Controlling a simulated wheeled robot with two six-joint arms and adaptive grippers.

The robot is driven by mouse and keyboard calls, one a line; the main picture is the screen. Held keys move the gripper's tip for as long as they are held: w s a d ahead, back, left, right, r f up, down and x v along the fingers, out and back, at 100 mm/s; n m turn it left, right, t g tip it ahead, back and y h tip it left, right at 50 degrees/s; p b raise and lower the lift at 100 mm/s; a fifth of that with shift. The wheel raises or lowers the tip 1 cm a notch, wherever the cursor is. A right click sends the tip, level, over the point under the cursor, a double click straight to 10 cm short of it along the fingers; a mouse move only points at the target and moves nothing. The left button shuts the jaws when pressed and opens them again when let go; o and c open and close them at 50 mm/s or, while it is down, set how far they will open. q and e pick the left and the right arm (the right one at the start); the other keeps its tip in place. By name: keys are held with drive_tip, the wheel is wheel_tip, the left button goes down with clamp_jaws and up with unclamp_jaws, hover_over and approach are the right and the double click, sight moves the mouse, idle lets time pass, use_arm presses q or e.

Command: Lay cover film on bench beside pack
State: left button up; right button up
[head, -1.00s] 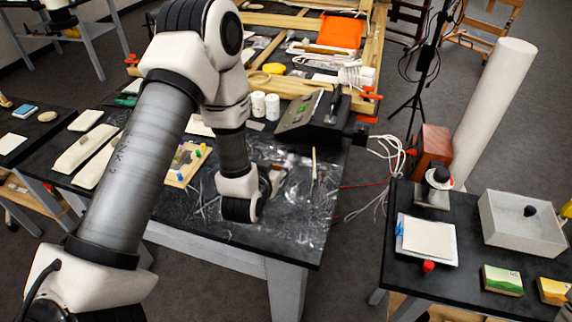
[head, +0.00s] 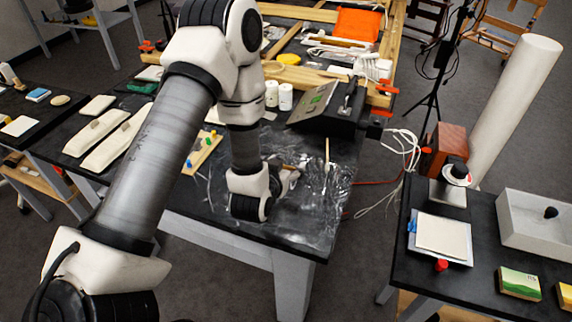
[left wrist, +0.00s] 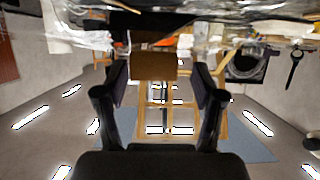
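Clear, crinkled cover film (head: 322,200) lies over the right part of the black bench (head: 215,210). It also shows as a shiny, wrinkled sheet along the top of the left wrist view (left wrist: 215,32). My left gripper (head: 285,174) is low over the film, largely hidden by its own wrist. In the left wrist view its fingers (left wrist: 160,80) are spread apart. A tan block (left wrist: 153,66) shows between them, with a gap on its right side; I cannot tell whether it is the pack. A small pale piece (head: 292,180) shows beside the gripper in the head view. My right gripper is not in view.
A black slanted box (head: 322,105) and two white jars (head: 279,95) stand behind the gripper. A thin stick (head: 327,152) stands out near the film. A board with coloured pieces (head: 203,150) lies left. A separate table (head: 400,270) stands right, across a floor gap.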

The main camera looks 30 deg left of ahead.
use_arm(q)
drive_tip(key=shift+r, duration=0.1)
drive_tip(key=shift+r, duration=0.2)
drive_tip(key=shift+r+p, duration=0.7)
drive_tip(key=shift+p, duration=0.15)
drive_tip(key=shift+s+d+f+b, duration=0.2)
drive_tip(key=shift+s+f+b, duration=0.1)
drive_tip(key=shift+s+b, duration=0.45)
drive_tip(key=shift+s+d+r+p, duration=0.25)
drive_tip(key=shift+s+r+p, duration=0.5)
drive_tip(key=shift+s+r, duration=0.25)
drive_tip(key=p+v, duration=0.7)
drive_tip(key=p, duration=0.2)
drive_tip(key=s+d+f+m+g+h, duration=0.1)
drive_tip(key=s+d+f+g, duration=0.2)
drive_tip(key=s+f+g, duration=0.3)
drive_tip(key=s+d+f+m+g+h+p, duration=0.1)
drive_tip(key=s+d+f+g+h, duration=0.1)
drive_tip(key=s+f+g, duration=0.5)
drive_tip(key=s+d+f, duration=0.1)
drive_tip(key=s, duration=0.4)
drive_tip(key=shift+s+f, duration=0.2)
drive_tip(key=shift+f, duration=0.05)
